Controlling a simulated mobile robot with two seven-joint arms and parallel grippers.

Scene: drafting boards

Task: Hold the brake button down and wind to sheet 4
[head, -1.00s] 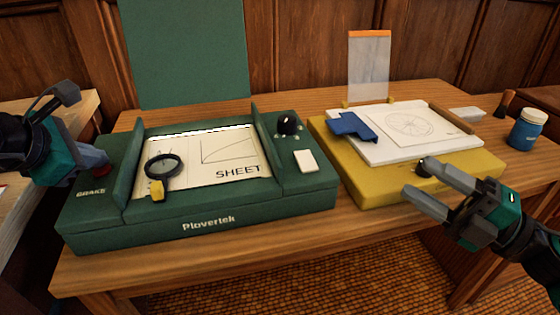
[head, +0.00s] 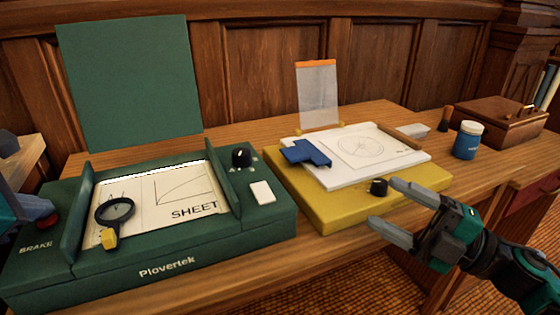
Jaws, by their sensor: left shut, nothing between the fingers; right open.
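The green Plovertek board (head: 215,252) carries a paper sheet (head: 185,190) lettered "SHEET"; no number shows. Its red brake button (head: 44,222) is at the left, above the word BRAKE. My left gripper (head: 34,208) is partly cut off by the left edge; its shut fingertips are at the button. I cannot tell whether the button is pressed down. A black knob (head: 241,156) with pale marks around it sits at the board's back right. My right gripper (head: 384,206) is open and empty, near a small black knob (head: 379,187) on the yellow board's front.
A magnifier (head: 115,211) with a yellow handle lies over the sheet. A white block (head: 261,191) is on the green board. The yellow board (head: 325,212) holds white paper and a blue piece (head: 304,153). A blue jar (head: 467,140) and wooden box (head: 500,121) stand right.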

